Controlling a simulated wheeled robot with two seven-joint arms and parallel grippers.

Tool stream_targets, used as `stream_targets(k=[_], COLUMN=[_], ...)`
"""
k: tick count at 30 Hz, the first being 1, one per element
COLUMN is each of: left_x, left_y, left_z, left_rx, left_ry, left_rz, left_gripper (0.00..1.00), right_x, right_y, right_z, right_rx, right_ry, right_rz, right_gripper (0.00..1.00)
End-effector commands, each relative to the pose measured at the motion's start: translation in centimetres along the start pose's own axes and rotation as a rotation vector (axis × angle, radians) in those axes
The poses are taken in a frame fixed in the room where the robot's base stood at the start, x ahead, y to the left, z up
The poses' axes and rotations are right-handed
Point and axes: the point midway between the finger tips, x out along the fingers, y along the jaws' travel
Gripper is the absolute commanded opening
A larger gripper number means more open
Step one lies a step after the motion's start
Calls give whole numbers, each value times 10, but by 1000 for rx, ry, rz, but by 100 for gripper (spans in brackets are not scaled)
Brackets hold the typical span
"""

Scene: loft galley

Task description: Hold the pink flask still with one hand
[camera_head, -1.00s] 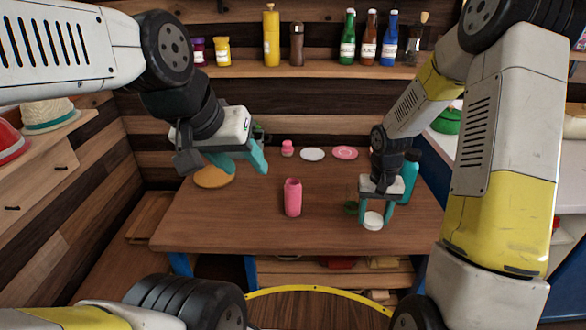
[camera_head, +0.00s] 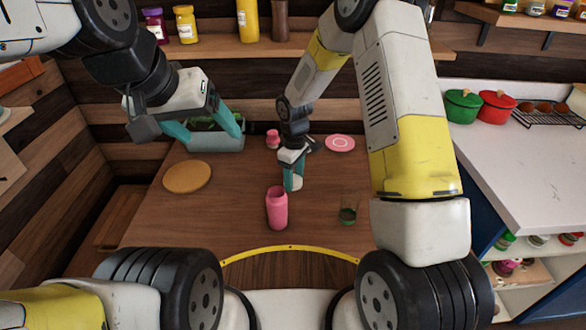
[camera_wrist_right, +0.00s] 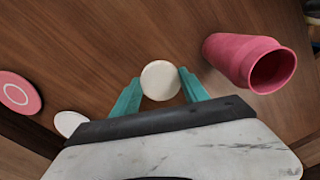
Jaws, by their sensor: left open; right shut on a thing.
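The pink flask (camera_head: 277,210) stands upright on the wooden table, its top open; in the right wrist view (camera_wrist_right: 232,57) its dark open mouth shows. My right gripper (camera_head: 294,184) is shut on a small white round object, whose flat disc top (camera_wrist_right: 160,80) shows between the teal fingers in the right wrist view. This gripper is just behind the flask, a little to the right, apart from it. My left gripper (camera_head: 216,138) is open and empty, above the table's back left, away from the flask.
A round wooden board (camera_head: 187,177) lies at left. A small pink jar (camera_head: 272,140), a pink plate (camera_head: 340,143) and a grey planter (camera_head: 215,143) are at the back. My right arm hides the table's right side.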

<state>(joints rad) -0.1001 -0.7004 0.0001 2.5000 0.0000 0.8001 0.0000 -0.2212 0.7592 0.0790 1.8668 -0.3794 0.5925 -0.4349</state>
Motion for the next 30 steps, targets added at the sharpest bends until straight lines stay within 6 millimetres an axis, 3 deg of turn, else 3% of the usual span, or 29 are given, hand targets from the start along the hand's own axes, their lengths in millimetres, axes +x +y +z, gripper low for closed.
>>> stream_targets(k=[3,8,15,26,27,30], left_x=[0,0,0,0,0,0], left_y=[0,0,0,0,0,0], left_z=[0,0,0,0,0,0], left_rx=[0,0,0,0,0,0], left_ry=[0,0,0,0,0,0], left_rz=[0,0,0,0,0,0], left_gripper=[76,76,76,76,76,76], right_x=[20,31,63,67,68,68], right_y=[0,0,0,0,0,0], right_z=[0,0,1,0,0,0], right_rx=[1,2,3,4,4,4], right_ry=[-1,0,-2,1,1,1], right_rz=[-1,0,-1,1,1,1], right_gripper=[4,4,4,4,54,74])
